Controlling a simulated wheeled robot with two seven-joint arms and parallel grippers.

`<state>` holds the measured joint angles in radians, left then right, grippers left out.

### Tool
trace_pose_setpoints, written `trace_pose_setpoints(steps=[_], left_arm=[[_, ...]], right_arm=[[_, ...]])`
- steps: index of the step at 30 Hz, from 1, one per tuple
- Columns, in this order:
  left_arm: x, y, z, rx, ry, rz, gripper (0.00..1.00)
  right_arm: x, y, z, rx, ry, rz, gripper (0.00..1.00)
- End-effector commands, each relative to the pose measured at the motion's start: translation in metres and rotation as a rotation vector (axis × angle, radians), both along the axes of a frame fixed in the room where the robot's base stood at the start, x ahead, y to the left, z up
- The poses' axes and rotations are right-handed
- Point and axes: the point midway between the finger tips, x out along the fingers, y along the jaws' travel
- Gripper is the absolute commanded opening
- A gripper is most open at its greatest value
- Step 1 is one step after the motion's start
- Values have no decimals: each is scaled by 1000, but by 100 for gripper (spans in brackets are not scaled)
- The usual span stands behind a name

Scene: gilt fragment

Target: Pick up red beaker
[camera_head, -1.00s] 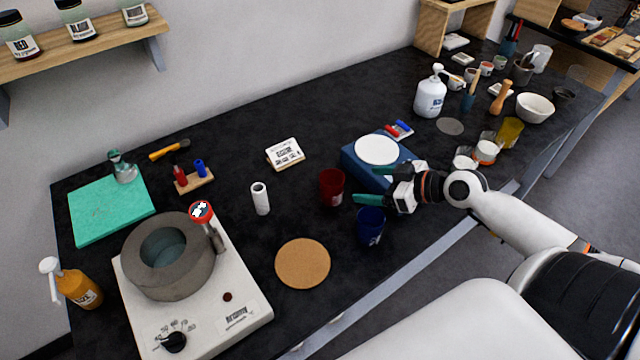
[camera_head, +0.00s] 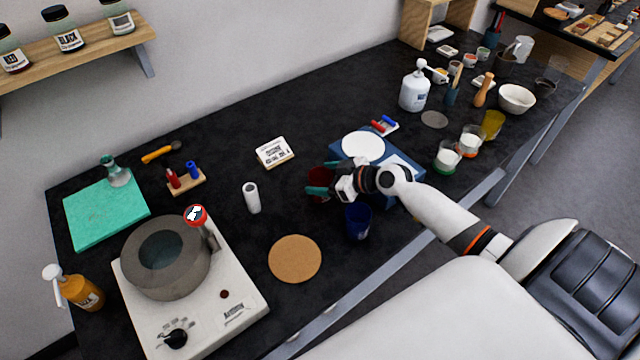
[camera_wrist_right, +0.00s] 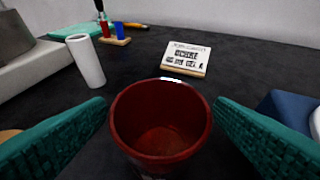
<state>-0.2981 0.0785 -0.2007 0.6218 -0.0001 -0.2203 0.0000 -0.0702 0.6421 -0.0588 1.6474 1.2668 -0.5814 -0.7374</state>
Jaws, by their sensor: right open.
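The red beaker (camera_head: 318,187) stands on the black bench, partly hidden behind my right gripper in the head view. In the right wrist view the red beaker (camera_wrist_right: 160,122) is upright, its open rim facing the camera and its inside empty. My right gripper (camera_head: 320,178) is open, with its teal fingers on either side of the beaker. In the wrist view the two fingers (camera_wrist_right: 160,130) flank it, with a small gap showing on each side. My left gripper is not in view.
A blue beaker (camera_head: 358,221) stands close beside my right gripper. A blue scale (camera_head: 378,150) with a white plate is behind it.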

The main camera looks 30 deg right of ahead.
Motion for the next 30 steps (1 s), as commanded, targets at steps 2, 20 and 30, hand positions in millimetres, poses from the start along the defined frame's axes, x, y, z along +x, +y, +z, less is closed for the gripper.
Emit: trace_pose_setpoints(steps=[2, 20, 30], left_arm=[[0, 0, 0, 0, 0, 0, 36], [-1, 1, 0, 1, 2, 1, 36], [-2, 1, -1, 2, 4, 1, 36]], right_arm=[[1, 0, -1, 0, 0, -1, 77], [0, 0, 0, 0, 0, -1, 28], [0, -1, 8, -2, -1, 0, 28]])
